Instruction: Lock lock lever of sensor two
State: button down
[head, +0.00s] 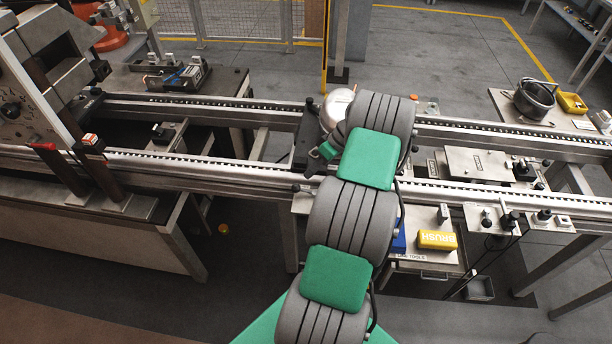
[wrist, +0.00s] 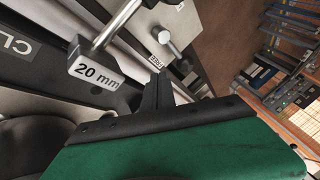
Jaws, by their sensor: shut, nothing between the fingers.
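In the wrist view, my gripper (wrist: 157,84) shows as dark fingers, shut with nothing between them. Just beyond the fingertips is a metal lever (wrist: 174,49) with a round end and a dark base; a small label (wrist: 156,62) lies beside it. I cannot tell whether this is the lock lever of sensor two, or whether the fingers touch it. To the left is a dark block marked "20 mm" (wrist: 95,72) with a metal rod (wrist: 116,22) rising from it. In the head view, my gripper (head: 315,160) is by the rails, largely hidden by my arm.
Two long rails (head: 200,165) run across the head view. A plate (head: 478,164) and several small knobbed fixtures (head: 490,215) are on the right. A yellow brush box (head: 437,240) lies on the lower shelf. A pot (head: 535,97) stands on the right table.

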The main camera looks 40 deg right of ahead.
aim_at(304, 190)
jog(key=a, duration=0.2)
jog(key=shift+s+a+f+p, duration=0.1)
jog(key=shift+a+p, duration=0.2)
jog(key=shift+a, duration=0.05)
jog(key=shift+s, duration=0.15)
jog(key=shift+b, duration=0.3)
